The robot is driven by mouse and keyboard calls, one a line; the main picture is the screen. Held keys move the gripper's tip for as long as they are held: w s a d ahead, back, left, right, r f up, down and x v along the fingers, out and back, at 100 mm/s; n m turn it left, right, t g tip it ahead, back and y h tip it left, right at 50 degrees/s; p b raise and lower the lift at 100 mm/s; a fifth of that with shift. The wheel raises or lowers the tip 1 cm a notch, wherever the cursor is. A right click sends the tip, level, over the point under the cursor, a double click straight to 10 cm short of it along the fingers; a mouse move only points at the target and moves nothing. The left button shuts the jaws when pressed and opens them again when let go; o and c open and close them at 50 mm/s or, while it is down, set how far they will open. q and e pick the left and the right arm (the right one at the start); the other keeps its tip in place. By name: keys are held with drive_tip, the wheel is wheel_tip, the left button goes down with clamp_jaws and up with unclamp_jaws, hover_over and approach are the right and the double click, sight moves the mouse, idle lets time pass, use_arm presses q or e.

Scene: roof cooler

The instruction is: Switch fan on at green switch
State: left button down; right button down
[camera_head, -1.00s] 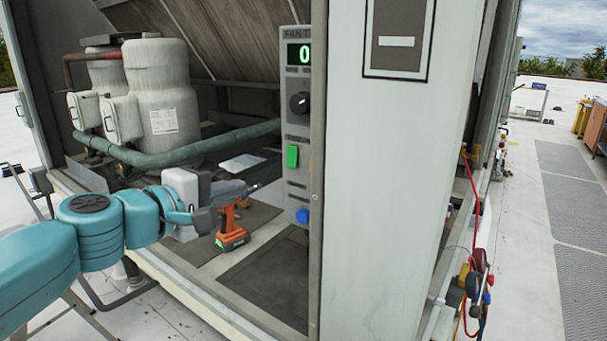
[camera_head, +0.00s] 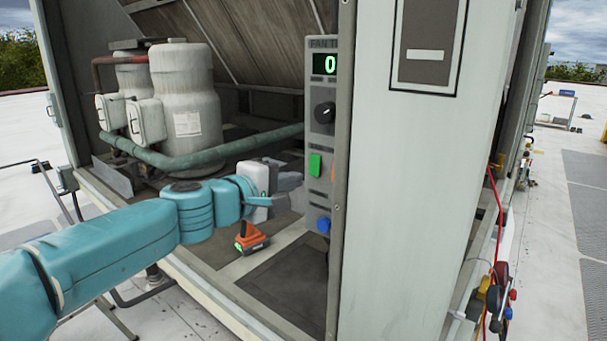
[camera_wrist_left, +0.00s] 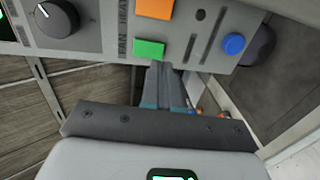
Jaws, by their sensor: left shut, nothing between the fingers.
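The green switch (camera_head: 315,164) is on a grey control panel (camera_head: 322,140) on the cabinet's corner post. My left gripper (camera_head: 299,181) is just left of and slightly below the green switch, with its fingers shut and empty. In the left wrist view, the green switch (camera_wrist_left: 148,48) is just beyond the shut fingertips (camera_wrist_left: 163,68), slightly left of them. I cannot tell whether they touch it. The fan display (camera_head: 330,64) reads a green 0. My right gripper is not in view.
The panel also has a black knob (camera_head: 325,112), a blue button (camera_head: 323,225) and an orange switch (camera_wrist_left: 154,9) close to the green one. An orange drill (camera_head: 250,238) stands on the cabinet floor below my arm. Grey tanks (camera_head: 187,110) stand behind.

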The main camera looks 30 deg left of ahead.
sight(313, 173)
use_arm(q)
drive_tip(key=w, duration=0.4)
drive_tip(key=shift+w+d+f+p, duration=0.1)
drive_tip(key=shift+d+f+p, duration=0.1)
drive_tip(key=shift+p, duration=0.1)
